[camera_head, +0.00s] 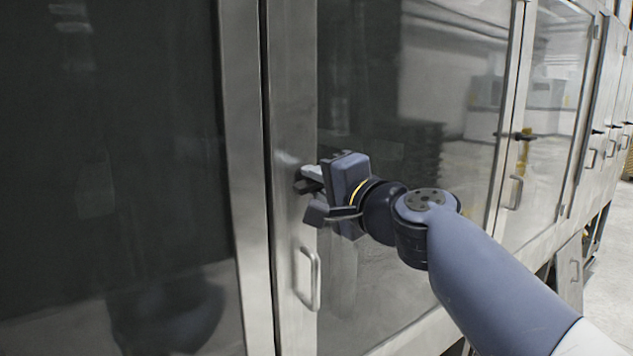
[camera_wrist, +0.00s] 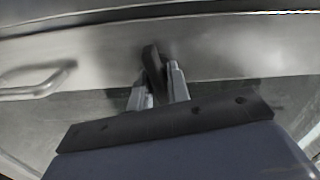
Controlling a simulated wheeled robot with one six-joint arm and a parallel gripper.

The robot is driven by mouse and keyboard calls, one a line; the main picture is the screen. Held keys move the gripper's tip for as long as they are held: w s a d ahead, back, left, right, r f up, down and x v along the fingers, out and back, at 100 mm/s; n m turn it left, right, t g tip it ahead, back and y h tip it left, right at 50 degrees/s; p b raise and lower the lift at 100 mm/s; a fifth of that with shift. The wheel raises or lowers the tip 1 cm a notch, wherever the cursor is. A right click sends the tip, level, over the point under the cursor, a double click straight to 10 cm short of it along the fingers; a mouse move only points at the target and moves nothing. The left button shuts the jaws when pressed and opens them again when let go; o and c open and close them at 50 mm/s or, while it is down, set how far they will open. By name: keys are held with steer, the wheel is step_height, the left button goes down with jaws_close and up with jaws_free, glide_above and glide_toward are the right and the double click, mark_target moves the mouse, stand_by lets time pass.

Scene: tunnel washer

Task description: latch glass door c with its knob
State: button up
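The glass door (camera_head: 375,95) in front of me has a steel frame and stands in line with the row, seemingly closed; a dark gap runs along its left edge. I see no letter on it. Its black knob (camera_wrist: 152,65) sits on the steel frame, above the door's pull handle (camera_head: 313,280), and appears tilted in the wrist view. My gripper (camera_wrist: 158,92) has one finger on each side of the knob, close against it. In the head view my gripper (camera_head: 312,187) is at the frame and mostly hides the knob. Whether the latch is engaged cannot be told.
A steel post (camera_head: 243,180) and a dark glass panel (camera_head: 110,130) lie left of the door. Another glass door with a black knob (camera_head: 525,136) and pull handle (camera_head: 516,192) is to the right. The floor (camera_head: 610,270) at far right is clear.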

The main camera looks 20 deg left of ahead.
jaws_close()
steer(key=shift+m, duration=1.3)
steer(key=shift+o, duration=2.4)
jaws_free()
